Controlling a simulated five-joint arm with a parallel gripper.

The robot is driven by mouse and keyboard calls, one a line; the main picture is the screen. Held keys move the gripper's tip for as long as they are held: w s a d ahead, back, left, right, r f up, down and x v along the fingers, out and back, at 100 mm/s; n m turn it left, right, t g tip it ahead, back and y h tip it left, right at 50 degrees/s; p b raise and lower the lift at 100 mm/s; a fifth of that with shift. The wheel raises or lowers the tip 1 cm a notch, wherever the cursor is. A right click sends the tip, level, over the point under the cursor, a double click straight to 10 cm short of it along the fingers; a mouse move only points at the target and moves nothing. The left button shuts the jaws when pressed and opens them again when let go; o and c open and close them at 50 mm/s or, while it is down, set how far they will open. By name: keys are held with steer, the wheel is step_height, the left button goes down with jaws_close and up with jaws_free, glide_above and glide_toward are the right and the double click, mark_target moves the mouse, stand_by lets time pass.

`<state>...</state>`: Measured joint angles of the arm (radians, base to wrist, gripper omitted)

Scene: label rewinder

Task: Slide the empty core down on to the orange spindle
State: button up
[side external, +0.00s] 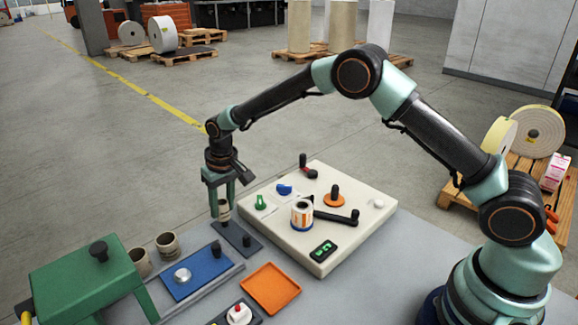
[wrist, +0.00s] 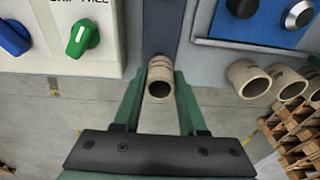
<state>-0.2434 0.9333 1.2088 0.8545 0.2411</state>
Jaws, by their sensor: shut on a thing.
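The orange spindle (side external: 334,198), an orange disc with a dark post, stands bare on the cream machine, to the right of my gripper. It is not in the wrist view. I cannot tell whether the core touches the dark plate.
The cream machine (side external: 358,214) also carries a label roll (side external: 302,214), a black crank arm (side external: 338,215), and green and blue knobs. Spare cores (side external: 167,245), a blue plate (side external: 196,275), an orange tray (side external: 270,289) and a green machine (side external: 82,283) stand nearby.

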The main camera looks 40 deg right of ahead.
steer(key=shift+r, duration=2.3)
steer(key=shift+d+r, duration=0.15)
steer(key=shift+d, duration=0.1)
steer(key=s+d+r+m, duration=0.2)
steer(key=s+d+r, duration=0.1)
steer(key=d, duration=0.4)
steer(key=s+d+r+m, duration=0.1)
steer(key=s+d+r, duration=0.15)
steer(key=d, duration=0.35)
step_height(320, 180, up, 3)
steer(key=m, duration=0.3)
glide_above(336, 186)
steer(key=shift+h, duration=0.4)
steer(key=shift+f, duration=5.65)
